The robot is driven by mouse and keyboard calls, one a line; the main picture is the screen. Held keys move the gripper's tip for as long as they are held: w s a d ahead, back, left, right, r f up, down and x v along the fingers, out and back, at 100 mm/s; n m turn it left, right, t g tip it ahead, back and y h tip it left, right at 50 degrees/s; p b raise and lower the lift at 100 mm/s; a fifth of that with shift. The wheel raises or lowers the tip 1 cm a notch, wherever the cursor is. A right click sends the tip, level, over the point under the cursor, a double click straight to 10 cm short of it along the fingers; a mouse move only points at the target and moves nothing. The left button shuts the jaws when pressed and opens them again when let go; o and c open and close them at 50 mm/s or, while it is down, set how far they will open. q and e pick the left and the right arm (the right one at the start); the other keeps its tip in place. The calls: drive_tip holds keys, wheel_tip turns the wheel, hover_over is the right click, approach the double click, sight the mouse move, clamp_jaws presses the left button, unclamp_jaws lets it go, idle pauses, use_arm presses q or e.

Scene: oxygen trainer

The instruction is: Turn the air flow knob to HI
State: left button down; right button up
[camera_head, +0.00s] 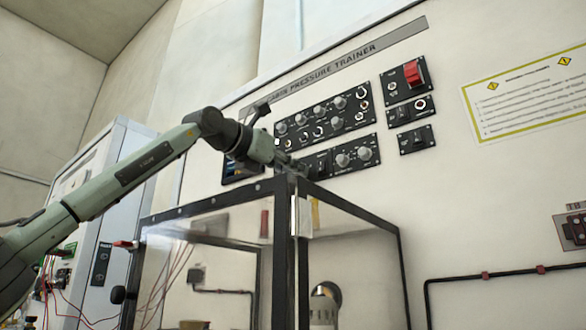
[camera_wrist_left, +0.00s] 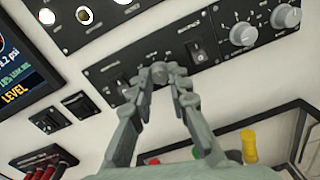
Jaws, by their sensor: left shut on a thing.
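The black lower control panel (camera_head: 342,157) is on the wall under the pressure trainer sign. In the head view my left gripper (camera_head: 291,163) reaches the left end of this panel and covers what is there. In the left wrist view its two fingers (camera_wrist_left: 168,76) are closed on the sides of a round grey knob (camera_wrist_left: 160,70) on the panel. The print around this knob is too small to read, so I cannot tell its setting or confirm that it is the air flow knob. My right gripper is not in view.
Two more grey knobs, a left one (camera_wrist_left: 243,34) and a right one (camera_wrist_left: 287,17), and a black switch (camera_wrist_left: 198,52) are right of the held knob. A black-framed clear enclosure (camera_head: 345,204) stands just below the panel. A lit display (camera_wrist_left: 22,68) is at the left.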

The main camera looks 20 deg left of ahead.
use_arm(q)
drive_tip(key=m+p, duration=0.4)
drive_tip(key=m, duration=0.5)
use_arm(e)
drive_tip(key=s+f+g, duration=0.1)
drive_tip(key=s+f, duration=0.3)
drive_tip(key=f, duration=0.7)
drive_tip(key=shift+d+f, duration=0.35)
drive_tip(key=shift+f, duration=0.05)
use_arm(q)
drive_tip(key=shift+d+m, duration=0.1)
drive_tip(key=shift+m, duration=0.2)
drive_tip(key=c, duration=1.4)
unclamp_jaws()
drive_tip(key=shift+c, duration=0.2)
drive_tip(key=v, duration=1.2)
drive_tip(key=shift+r, duration=0.15)
